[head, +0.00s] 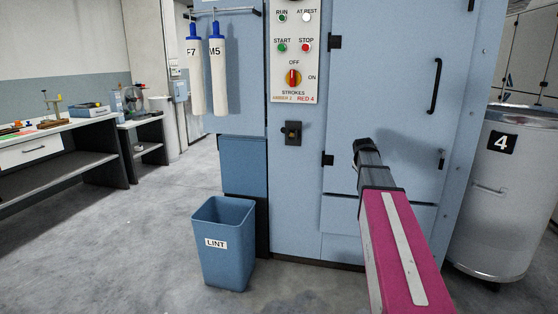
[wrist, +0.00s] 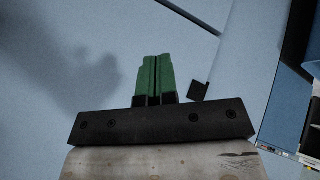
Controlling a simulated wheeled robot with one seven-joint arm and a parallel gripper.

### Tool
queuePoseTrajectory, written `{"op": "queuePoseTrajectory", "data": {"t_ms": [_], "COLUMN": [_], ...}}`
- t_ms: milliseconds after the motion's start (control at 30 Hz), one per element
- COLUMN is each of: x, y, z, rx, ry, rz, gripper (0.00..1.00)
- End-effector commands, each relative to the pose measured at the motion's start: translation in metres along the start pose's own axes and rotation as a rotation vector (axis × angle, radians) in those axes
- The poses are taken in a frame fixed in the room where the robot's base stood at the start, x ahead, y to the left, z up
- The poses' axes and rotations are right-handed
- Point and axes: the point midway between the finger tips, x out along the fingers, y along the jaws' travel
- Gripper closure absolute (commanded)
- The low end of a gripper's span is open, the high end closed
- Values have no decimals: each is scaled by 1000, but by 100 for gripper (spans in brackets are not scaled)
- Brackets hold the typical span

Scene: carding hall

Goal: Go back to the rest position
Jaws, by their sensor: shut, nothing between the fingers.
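My gripper (wrist: 154,78) shows in the wrist view as green fingers pressed together, with nothing between them. Its fingers point toward a pale blue panel, with a soft shadow on the panel to the left. In the head view my magenta arm reaches up from the lower right, and its dark far end is in front of the pale blue machine cabinet (head: 385,85). The fingers cannot be made out there. I cannot tell the gap between the fingers and the panel.
A control panel (head: 294,52) with a red rotary switch is left of my arm. A blue LINT bin (head: 225,245) stands on the floor below. A grey drum (head: 500,215) marked 4 is at right. A workbench (head: 40,165) is at left, with open floor between.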

Motion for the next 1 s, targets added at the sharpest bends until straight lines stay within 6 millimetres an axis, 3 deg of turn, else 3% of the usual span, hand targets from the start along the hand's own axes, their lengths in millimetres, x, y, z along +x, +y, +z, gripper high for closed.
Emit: {"op": "queuePoseTrajectory", "data": {"t_ms": [33,200,400,600,800,1000], "x": [6,24,32,26,14,8], "y": [-30,-110,-197,-274,-327,-346], "z": [22,76,145,217,274,296], "rx": [16,82,156,227,281,307], "ry": [-24,-103,-212,-338,-447,-494], "rz": [-35,-138,-244,-333,-389,-409], "gripper": [100,100,100,100,100,100]}}
